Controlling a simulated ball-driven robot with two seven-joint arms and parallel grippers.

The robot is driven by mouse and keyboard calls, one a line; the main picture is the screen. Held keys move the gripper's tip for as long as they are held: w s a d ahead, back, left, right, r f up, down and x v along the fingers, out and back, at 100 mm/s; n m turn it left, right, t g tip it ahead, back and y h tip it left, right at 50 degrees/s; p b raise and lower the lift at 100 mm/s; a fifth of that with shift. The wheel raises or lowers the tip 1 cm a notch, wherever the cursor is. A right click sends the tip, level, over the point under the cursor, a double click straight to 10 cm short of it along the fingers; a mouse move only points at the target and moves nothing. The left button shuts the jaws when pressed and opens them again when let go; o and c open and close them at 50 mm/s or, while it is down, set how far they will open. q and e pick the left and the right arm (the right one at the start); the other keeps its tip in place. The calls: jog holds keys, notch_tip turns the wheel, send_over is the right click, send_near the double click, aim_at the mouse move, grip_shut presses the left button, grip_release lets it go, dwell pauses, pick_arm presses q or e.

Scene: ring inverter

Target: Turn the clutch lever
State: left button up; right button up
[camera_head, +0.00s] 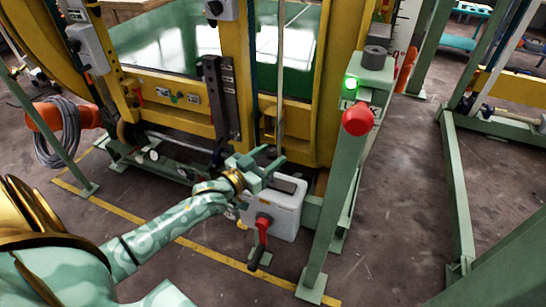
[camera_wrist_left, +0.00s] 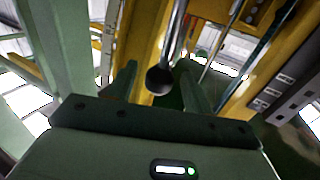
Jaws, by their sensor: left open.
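My left gripper (camera_head: 270,156) is open in front of the yellow machine, just above a grey box (camera_head: 286,210). In the left wrist view, a metal rod ending in a dark ball knob (camera_wrist_left: 160,80) shows between the two open fingers; I cannot tell whether they touch it. In the head view, a slim upright rod (camera_head: 281,80) runs down behind the gripper, its lower end hidden. A red lever with a dark handle (camera_head: 262,232) hangs down on the front of the grey box. Which of these is the clutch lever is not marked. My right gripper is out of view.
A green post with a red knob (camera_head: 357,119) and a lit green lamp (camera_head: 351,82) stands right of the gripper. The yellow frame (camera_head: 240,45) stands behind. An orange part with coiled cable (camera_head: 67,126) is at left.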

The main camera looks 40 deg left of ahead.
pick_arm(q)
jog(key=shift+w+d, duration=0.1)
jog(key=shift+w, duration=0.5)
grip_shut()
jog(key=shift+s+a+f+n+t+y+b, duration=0.1)
jog(key=shift+s+a+f+n+t+b, duration=0.2)
jog(key=shift+a+n, duration=0.65)
jog(key=shift+s+a+f+n+t+y, duration=0.15)
jog(key=shift+a+n+t, duration=0.3)
jog(key=shift+a+n, duration=0.5)
jog(key=shift+s+a+f+n+t+y+b, duration=0.1)
jog(key=shift+s+a+f+n+t+b, duration=0.2)
jog(key=shift+a+n, duration=0.6)
jog(key=shift+w+d+r, duration=0.1)
jog(key=shift+d, duration=0.05)
grip_release()
